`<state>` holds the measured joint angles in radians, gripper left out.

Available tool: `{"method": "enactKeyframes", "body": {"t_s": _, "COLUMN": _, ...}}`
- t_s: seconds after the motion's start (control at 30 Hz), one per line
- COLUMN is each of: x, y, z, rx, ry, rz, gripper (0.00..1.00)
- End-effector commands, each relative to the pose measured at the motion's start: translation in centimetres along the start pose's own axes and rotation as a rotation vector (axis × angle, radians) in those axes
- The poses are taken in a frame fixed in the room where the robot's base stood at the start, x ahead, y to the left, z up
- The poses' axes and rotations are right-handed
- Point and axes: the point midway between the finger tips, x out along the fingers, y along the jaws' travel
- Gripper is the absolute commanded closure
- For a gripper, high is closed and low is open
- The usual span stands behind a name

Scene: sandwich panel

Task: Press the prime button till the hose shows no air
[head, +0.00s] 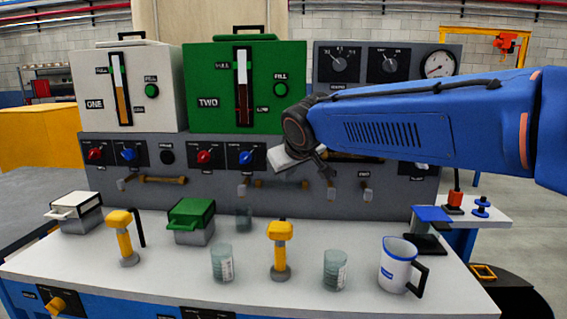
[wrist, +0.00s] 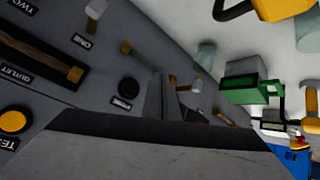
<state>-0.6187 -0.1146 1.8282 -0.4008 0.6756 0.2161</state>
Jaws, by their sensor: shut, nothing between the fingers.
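A round black button (head: 166,157) sits on the grey panel between two pairs of red and blue knobs. A similar dark round button (wrist: 128,87) shows in the wrist view, left of my fingers. An amber hose (head: 155,179) runs along the panel below the black button. A second hose (head: 280,184) runs to its right, partly behind my gripper; I cannot tell whether either holds air. My gripper (wrist: 157,90) is shut and empty in front of the panel. In the head view, its fingertips are hard to make out.
Tank ONE (head: 130,95) and green tank TWO (head: 215,85) stand on the panel. Two yellow-handled levers (head: 123,240) (head: 281,245), a green-lidded box (head: 191,222), clear beakers (head: 222,264) and a white jug (head: 397,265) stand on the bench. A yellow button (wrist: 13,121) shows beside the outlet tube.

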Motion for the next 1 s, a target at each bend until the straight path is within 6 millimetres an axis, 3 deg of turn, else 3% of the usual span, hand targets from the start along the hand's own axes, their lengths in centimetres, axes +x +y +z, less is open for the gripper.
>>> {"method": "enactKeyframes", "body": {"t_s": 0.47, "x": 0.3, "y": 0.1, "z": -0.2, "rx": -0.001, "ry": 0.001, "rz": -0.001, "gripper": 1.00}}
{"method": "enactKeyframes", "body": {"t_s": 1.0, "x": 4.4, "y": 3.0, "z": -3.1, "rx": 0.000, "ry": 0.000, "rz": 0.000, "gripper": 1.00}}
